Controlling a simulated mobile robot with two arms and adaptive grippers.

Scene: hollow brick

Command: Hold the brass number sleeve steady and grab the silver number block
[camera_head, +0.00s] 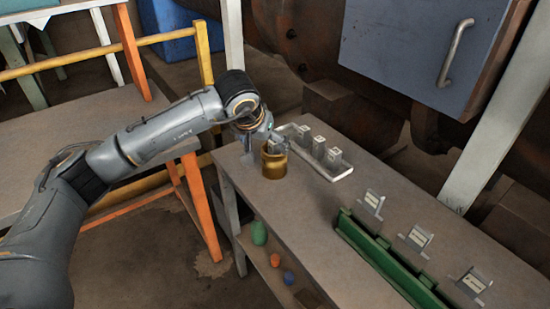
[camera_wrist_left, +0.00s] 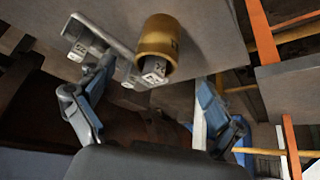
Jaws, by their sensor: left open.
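The brass number sleeve (camera_head: 273,167) stands on the near left end of the workbench. In the left wrist view the sleeve (camera_wrist_left: 158,36) is a hollow brass cylinder with dark markings. A silver number block (camera_wrist_left: 154,69) shows at its open end, seemingly inside it. In the head view a small part of the block (camera_head: 273,147) shows above the rim. My left gripper (camera_head: 260,133) is right at the sleeve's top. In the wrist view its blue-grey fingers (camera_wrist_left: 155,84) are spread apart on either side of the block, with nothing gripped. My right gripper is out of view.
A white tray (camera_head: 343,174) with several upright silver blocks (camera_head: 319,147) lies just behind the sleeve. A green rack (camera_head: 390,262) and silver label holders (camera_head: 419,237) occupy the right part of the bench (camera_head: 300,210). The middle of the bench is clear. Bottles and balls sit on the shelf below.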

